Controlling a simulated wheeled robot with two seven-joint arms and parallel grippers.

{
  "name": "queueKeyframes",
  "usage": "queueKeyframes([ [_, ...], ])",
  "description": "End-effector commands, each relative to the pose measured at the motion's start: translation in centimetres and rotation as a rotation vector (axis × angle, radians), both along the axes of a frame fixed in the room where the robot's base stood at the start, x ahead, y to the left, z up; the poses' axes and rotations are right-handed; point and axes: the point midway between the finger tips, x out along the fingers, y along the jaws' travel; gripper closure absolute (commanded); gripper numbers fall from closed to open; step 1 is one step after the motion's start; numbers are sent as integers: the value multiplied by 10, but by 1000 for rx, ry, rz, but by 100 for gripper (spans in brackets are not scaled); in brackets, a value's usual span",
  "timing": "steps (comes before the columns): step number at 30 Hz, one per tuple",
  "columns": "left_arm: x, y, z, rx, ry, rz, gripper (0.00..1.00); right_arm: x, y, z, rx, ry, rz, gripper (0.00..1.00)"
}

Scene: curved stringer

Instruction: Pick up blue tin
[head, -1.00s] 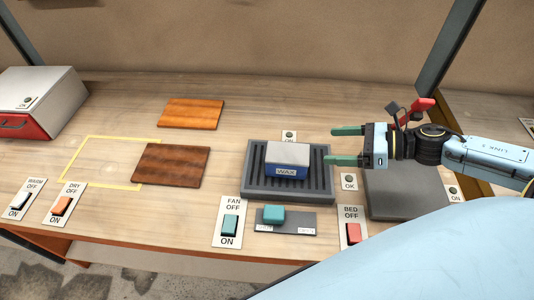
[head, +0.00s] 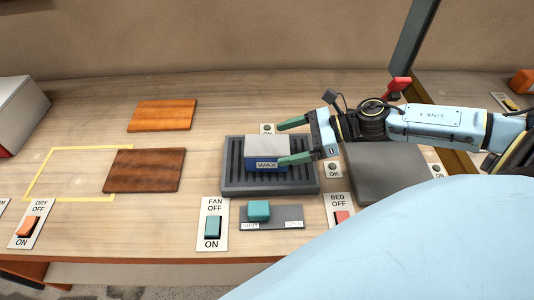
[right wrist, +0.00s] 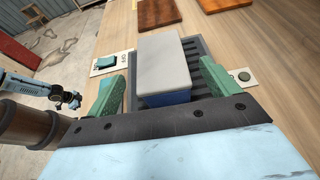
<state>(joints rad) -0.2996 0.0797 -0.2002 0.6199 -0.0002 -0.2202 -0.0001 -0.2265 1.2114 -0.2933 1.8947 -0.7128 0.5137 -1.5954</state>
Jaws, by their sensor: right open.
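The blue tin (head: 266,153), with a grey-white lid and a WAX label, sits on a dark slatted tray (head: 232,183). My right gripper (head: 294,141) is open, its green fingers pointing left. In the head view its fingers reach the tin's right end, the nearer finger overlapping the tin's right edge. In the right wrist view the tin (right wrist: 165,68) lies between the two spread fingers (right wrist: 160,84), with a gap on each side.
Two brown wooden boards (head: 162,115) (head: 145,170) lie to the left, the nearer one over a yellow outline. A FAN switch (head: 212,225) and a teal slider (head: 259,210) are in front of the tray. A grey plate (head: 385,172) lies right, beneath my right arm.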

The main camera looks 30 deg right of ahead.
Motion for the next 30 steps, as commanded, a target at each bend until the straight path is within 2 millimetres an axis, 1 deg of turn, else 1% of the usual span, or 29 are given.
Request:
queueKeyframes([
  [8, 0, 0, 0, 0, 0, 0, 64, 6, 8, -3, 1, -3, -1, 13],
  [18, 0, 0, 6, 0, -1, 0, 64, 26, 36, -15, 2, -3, -1, 13],
  [21, 0, 0, 6, 0, -1, 0, 64, 29, 41, -18, 0, -2, -1, 13],
  [30, 0, 0, 6, 0, -1, 0, 64, 30, 43, -20, 0, 0, 0, 13],
])
